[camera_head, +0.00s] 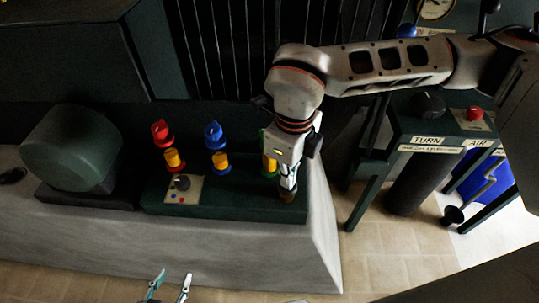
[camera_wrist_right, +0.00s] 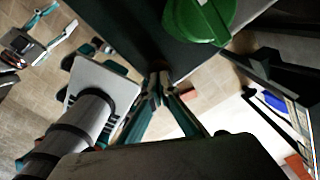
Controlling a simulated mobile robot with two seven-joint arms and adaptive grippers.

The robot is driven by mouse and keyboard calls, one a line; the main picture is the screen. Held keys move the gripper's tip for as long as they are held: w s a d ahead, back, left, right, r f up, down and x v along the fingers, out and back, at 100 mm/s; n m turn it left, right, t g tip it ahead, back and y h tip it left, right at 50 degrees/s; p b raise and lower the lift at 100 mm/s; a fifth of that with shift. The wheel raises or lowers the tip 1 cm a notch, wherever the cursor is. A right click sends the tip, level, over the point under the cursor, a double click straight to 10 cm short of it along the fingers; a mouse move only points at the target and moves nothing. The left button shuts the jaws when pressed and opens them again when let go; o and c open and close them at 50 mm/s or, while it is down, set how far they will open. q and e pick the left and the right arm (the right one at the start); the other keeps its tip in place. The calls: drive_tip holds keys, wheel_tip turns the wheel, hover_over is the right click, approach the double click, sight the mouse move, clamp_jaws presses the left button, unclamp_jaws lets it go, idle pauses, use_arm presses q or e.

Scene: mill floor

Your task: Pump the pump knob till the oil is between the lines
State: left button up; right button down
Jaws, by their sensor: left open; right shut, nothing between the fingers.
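My right gripper (camera_head: 288,196) points down at the right end of the dark green box, its fingers shut and empty. In the right wrist view its fingertips (camera_wrist_right: 160,76) meet beside a small brownish round part (camera_wrist_right: 158,68), which they partly cover. I cannot tell whether that part is the pump knob, or whether they touch it. A green knob (camera_wrist_right: 200,18) is close by; in the head view the arm partly hides it. My left gripper (camera_head: 170,286) is open and empty at the bottom edge, apart from the box. I cannot make out an oil level or its lines.
The dark green box (camera_head: 235,203) stands on a pale plinth (camera_head: 190,245). It carries a red knob (camera_head: 161,132), a blue knob (camera_head: 214,136), yellow parts and a small panel (camera_head: 184,189). A rounded green housing (camera_head: 72,148) is left. A labelled stand (camera_head: 428,141) is right.

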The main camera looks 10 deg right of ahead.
drive_tip(key=shift+r+p, duration=1.05)
drive_tip(key=shift+r, duration=0.95)
use_arm(q)
drive_tip(key=r, duration=0.1)
drive_tip(key=w+r, duration=0.1)
drive_tip(key=r, duration=0.1)
drive_tip(key=shift+w+r+t, duration=0.15)
drive_tip(key=shift+r+t, duration=0.15)
use_arm(e)
drive_tip(key=shift+r, duration=0.2)
drive_tip(key=shift+r, duration=0.1)
use_arm(q)
drive_tip(key=r+p, duration=0.1)
drive_tip(key=w+r+p, duration=0.1)
drive_tip(key=r, duration=0.1)
drive_tip(key=shift+r+p, duration=0.2)
drive_tip(key=shift+p, duration=0.15)
use_arm(e)
wheel_tip(320, 180, up, 5)
drive_tip(key=shift+f, duration=0.1)
use_arm(q)
drive_tip(key=shift+s, duration=0.1)
